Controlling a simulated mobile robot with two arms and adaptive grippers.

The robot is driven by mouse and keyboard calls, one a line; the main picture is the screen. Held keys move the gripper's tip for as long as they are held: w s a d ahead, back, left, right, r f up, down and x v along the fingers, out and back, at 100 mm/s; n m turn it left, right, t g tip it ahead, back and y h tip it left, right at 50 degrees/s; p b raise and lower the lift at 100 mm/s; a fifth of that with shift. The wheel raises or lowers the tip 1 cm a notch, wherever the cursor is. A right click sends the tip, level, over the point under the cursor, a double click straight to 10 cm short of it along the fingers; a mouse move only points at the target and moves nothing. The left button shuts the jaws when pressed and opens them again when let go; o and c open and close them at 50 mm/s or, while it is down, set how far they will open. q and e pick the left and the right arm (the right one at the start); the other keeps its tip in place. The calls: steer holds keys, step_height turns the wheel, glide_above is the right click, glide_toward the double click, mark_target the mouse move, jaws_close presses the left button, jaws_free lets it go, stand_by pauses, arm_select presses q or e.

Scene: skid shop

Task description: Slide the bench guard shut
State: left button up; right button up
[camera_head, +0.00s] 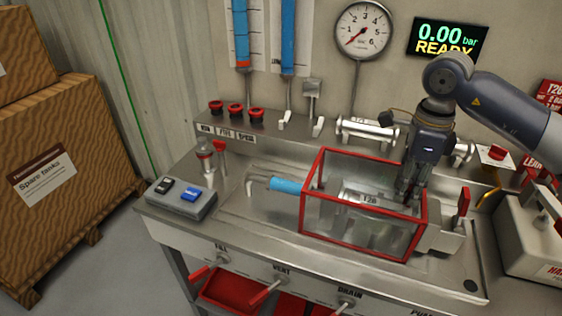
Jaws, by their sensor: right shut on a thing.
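The bench guard (313,193) is a clear box with a red frame. It stands on the steel bench (232,228), over a metal block marked T26 (370,199). My right gripper (408,192) comes down from the upper right at the guard's right end. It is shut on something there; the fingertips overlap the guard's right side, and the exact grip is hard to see. A blue cylinder (286,185) sticks out at the guard's left end. My left gripper is not in view.
A control box (181,199) with black and blue switches sits at the bench's left. Red-handled valves line the front edge, including one marked VENT (265,293). A red lever (463,201) stands right of the guard. A gauge (362,29) and a READY display (447,38) are behind.

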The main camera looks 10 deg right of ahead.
mark_target(422, 205)
steer(key=shift+s+d, duration=0.5)
steer(key=shift+d, duration=0.2)
steer(key=shift+s+d, duration=0.1)
steer(key=shift+d, duration=0.05)
steer(key=shift+s+d+b, duration=0.35)
steer(key=shift+s+d, duration=0.25)
steer(key=shift+d, duration=0.25)
steer(key=o, duration=0.9)
step_height(422, 205, up, 8)
steer(key=p, duration=0.6)
steer(key=shift+f, duration=0.25)
steer(key=shift+f, duration=0.1)
